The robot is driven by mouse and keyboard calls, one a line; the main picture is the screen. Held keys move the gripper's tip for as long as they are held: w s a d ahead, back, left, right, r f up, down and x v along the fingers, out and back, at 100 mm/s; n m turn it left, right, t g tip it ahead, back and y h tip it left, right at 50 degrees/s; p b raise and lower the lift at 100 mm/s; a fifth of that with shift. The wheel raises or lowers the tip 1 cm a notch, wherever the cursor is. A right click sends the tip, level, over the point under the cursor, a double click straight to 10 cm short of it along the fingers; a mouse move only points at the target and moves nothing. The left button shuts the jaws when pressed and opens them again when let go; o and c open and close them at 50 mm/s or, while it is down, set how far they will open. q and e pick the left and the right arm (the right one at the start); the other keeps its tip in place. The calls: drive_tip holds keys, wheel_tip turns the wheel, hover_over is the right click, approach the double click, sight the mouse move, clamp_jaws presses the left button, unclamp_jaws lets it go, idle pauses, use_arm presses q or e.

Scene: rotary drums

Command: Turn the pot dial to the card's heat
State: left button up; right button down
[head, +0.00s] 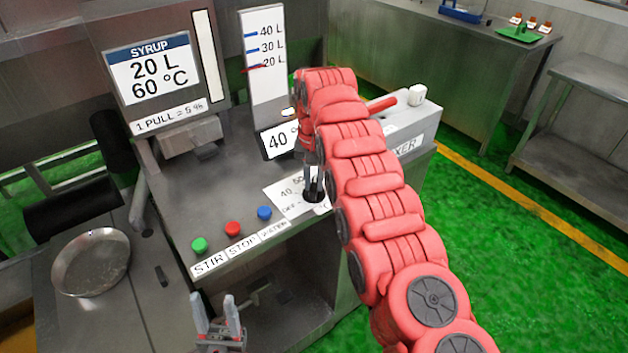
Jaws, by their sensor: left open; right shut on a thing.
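The card (152,81) stands upright on the machine at the upper left and reads SYRUP, 20 L, 60 °C. A small display (277,141) reads 40 °, its right end covered by my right arm. The black pot dial (313,196) sits on a white scale plate (288,207) marked 40 and 50, the rest hidden. My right gripper (314,183) points down and is shut on the dial. My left gripper (219,307) is open and empty at the bottom, in front of the machine, apart from the dial.
Green (199,244), red (232,229) and blue (264,213) buttons line the front edge, left of the dial. A level gauge (266,75) and a grey mixer box (405,130) stand behind. A round metal pan (92,262) lies at left. Green floor at right is clear.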

sight(314, 186)
idle(0.4)
drive_tip(key=c, duration=0.8)
unclamp_jaws()
drive_tip(key=shift+o, duration=0.2)
wheel_tip(314, 186, up, 18)
drive_tip(key=p, duration=1.7)
drive_tip(key=shift+f, duration=0.25)
drive_tip(key=shift+f, duration=0.1)
